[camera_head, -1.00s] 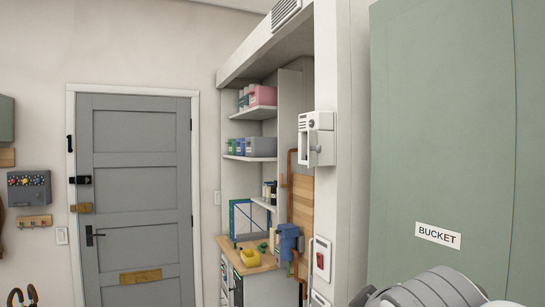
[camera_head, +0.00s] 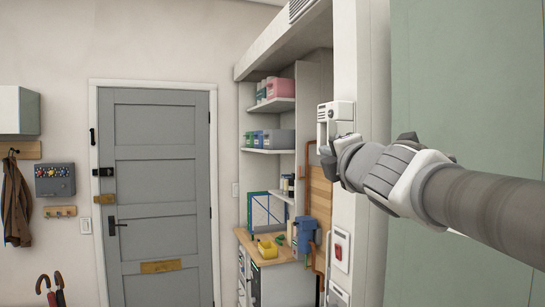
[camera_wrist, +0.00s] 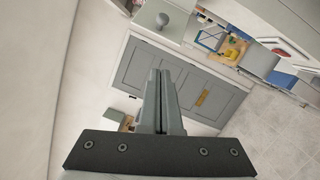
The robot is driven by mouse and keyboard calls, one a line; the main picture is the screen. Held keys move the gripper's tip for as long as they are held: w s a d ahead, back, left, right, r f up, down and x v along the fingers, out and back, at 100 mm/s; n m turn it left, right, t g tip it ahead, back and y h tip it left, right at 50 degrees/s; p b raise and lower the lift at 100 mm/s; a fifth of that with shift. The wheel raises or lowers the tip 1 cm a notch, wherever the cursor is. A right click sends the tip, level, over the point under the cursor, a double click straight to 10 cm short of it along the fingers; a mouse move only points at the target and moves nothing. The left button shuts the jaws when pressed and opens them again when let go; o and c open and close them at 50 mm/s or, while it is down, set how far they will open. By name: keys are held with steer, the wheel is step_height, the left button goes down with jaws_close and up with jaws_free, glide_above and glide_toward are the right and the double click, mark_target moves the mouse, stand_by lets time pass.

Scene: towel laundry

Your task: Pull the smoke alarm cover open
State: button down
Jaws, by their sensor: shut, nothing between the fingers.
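The smoke alarm (camera_head: 338,110) is a small white box on the white wall post, with grille slots at its top. My gripper hides much of its lower part. In the wrist view a pale panel with a round grey knob (camera_wrist: 162,19), which looks like the alarm's cover (camera_wrist: 180,33), shows beyond the fingers at the top. My gripper (camera_wrist: 160,75) is shut and empty, its fingertips below the knob in that picture and apparently apart from it. In the head view my gripper (camera_head: 334,158) is in front of the alarm; contact there cannot be told.
A green cabinet panel (camera_head: 460,70) stands at the right, behind my arm. A red switch (camera_head: 341,248) is on the post below the alarm. Shelves (camera_head: 270,151) and a counter (camera_head: 262,250) fill the alcove left of the post. A grey door (camera_head: 160,190) is further left.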

steer(key=w+d+r+p, duration=0.1)
steer(key=w+d+p, duration=0.2)
steer(key=w, duration=0.3)
steer(key=shift+r, duration=0.35)
steer(key=shift+w, duration=0.1)
steer(key=shift+s+d+p, duration=0.2)
steer(key=shift+d+p, duration=0.25)
steer(key=shift+d, duration=0.5)
steer(key=shift+f, duration=0.1)
stand_by(0.6)
